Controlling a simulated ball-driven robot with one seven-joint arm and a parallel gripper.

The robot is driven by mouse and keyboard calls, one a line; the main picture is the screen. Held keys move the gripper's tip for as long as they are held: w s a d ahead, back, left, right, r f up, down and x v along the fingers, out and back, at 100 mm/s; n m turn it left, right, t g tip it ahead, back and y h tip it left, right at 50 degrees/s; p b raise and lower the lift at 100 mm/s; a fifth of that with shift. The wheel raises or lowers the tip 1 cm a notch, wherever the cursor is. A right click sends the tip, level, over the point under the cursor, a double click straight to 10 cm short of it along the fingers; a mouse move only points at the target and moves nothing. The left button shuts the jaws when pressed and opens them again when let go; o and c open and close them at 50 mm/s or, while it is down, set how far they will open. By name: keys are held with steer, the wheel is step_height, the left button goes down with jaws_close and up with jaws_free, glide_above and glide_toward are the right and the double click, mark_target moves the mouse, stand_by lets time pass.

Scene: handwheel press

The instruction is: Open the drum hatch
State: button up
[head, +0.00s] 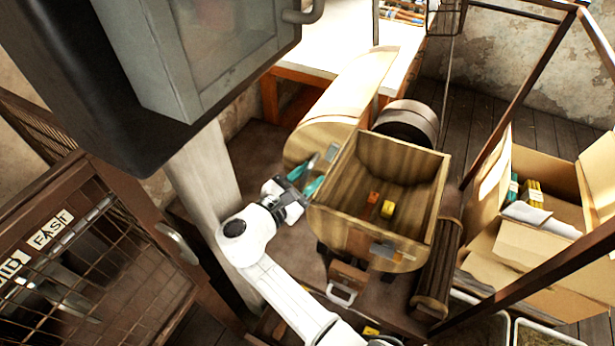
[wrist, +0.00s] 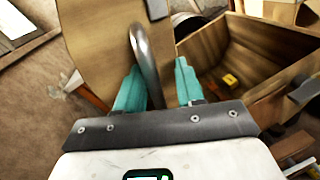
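The wooden drum (head: 335,222) stands open in the middle of the head view. Its rounded wooden hatch (head: 345,100) is swung up and over to the left. The hatch's flat end (wrist: 95,35) fills the upper left of the wrist view. A curved metal handle (wrist: 143,50) stands out there, passing down between my fingers. My gripper (head: 307,178) is at the drum's left rim, just below the hatch. In the wrist view its teal fingers (wrist: 160,88) are apart, with the handle nearer the left one. I see no firm grip on it.
An orange block (head: 373,198) and a yellow block (head: 388,210) lie inside the drum. A metal latch (head: 390,251) is on its front. Cardboard boxes (head: 540,245) stand at right, a wire-mesh cabinet (head: 90,270) at left, and a white table (head: 335,40) behind.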

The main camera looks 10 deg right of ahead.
mark_target(306, 171)
steer(key=shift+r, duration=0.3)
step_height(306, 171, up, 2)
steer(key=shift+r, duration=0.25)
steer(key=s+d+r+p, duration=0.1)
steer(key=s+r, duration=0.8)
steer(key=s, duration=0.5)
steer(key=shift+d+r, duration=0.4)
steer(key=shift+c, duration=0.2)
